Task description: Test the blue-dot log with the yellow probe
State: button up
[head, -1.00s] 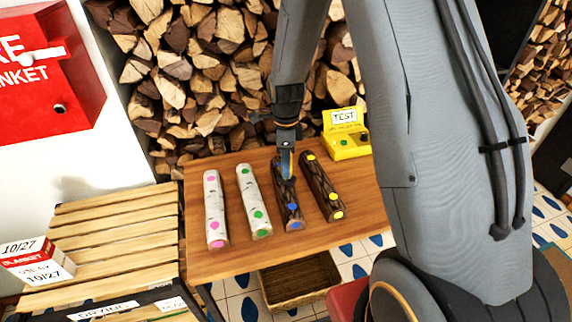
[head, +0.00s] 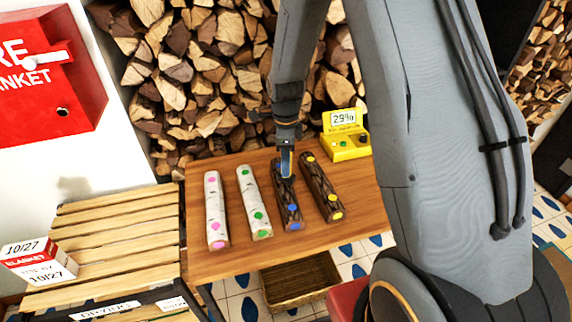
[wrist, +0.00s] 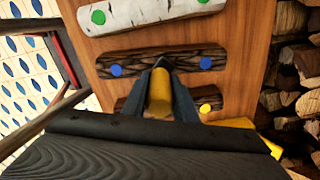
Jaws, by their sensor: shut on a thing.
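The blue-dot log (head: 291,212) is dark-barked and lies on the wooden table, third from the left, with a blue dot near its lower end. In the wrist view the same log (wrist: 140,62) shows two blue dots. My gripper (head: 286,165) is over its upper part, pointing down. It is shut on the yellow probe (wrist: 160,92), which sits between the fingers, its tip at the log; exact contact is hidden. The yellow tester (head: 346,146) stands at the table's back right, its screen reading what looks like 29%.
A yellow-dot dark log (head: 322,187) lies close to the right, a green-dot birch log (head: 254,203) to the left, then a pink-dot birch log (head: 216,210). A slatted rack (head: 110,235) adjoins the table (head: 230,262). A basket (head: 300,282) is below.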

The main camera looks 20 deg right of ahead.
jog(key=shift+r+p, duration=1.7)
jog(key=shift+r, duration=1.1)
